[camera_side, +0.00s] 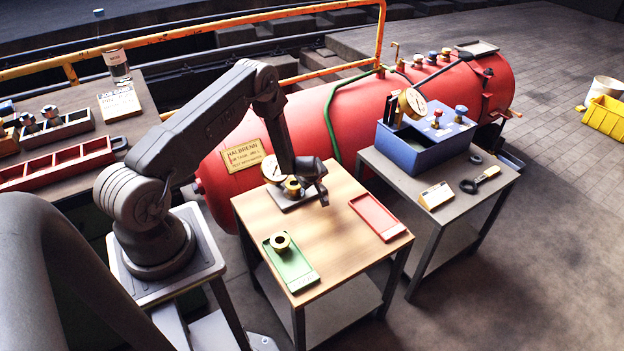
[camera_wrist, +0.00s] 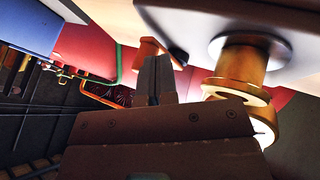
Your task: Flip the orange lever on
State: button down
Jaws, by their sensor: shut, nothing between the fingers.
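My gripper (camera_side: 322,198) is shut and empty, low over the wooden table, just right of a small dark plate (camera_side: 294,200) carrying a gauge (camera_side: 272,170) and a brass fitting (camera_side: 292,186). In the wrist view the shut fingers (camera_wrist: 158,78) point at a small orange-brown piece (camera_wrist: 148,50), close to their tips. I cannot tell whether they touch it, or whether it is the orange lever. The brass fitting (camera_wrist: 242,62) stands right of the fingers there. In the side view no orange lever shows clearly at the plate; my gripper may hide it.
A green tray (camera_side: 300,279) with a brass ring (camera_side: 280,242) and a red tray (camera_side: 377,217) lie on the wooden table (camera_side: 335,235). A blue box (camera_side: 405,155) stands on the grey table at right. A red boiler (camera_side: 350,110) lies close behind.

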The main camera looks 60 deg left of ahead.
jog(key=shift+w, duration=0.15)
jog(key=shift+w+a, duration=0.15)
jog(key=shift+w, duration=1.35)
jog(key=shift+w+a+r, duration=0.1)
jog(key=shift+w+a, duration=0.25)
jog(key=shift+w, duration=0.25)
jog(key=shift+a, duration=0.15)
jog(key=shift+a+r, duration=0.1)
jog(key=shift+r, duration=0.05)
jog(key=shift+w, duration=0.1)
jog(key=shift+d+r, duration=0.25)
jog(key=shift+r, duration=0.05)
jog(key=d+r, duration=0.6)
jog(key=shift+s+d+r, duration=0.2)
jog(key=shift+d+r, duration=0.05)
jog(key=shift+r, duration=0.1)
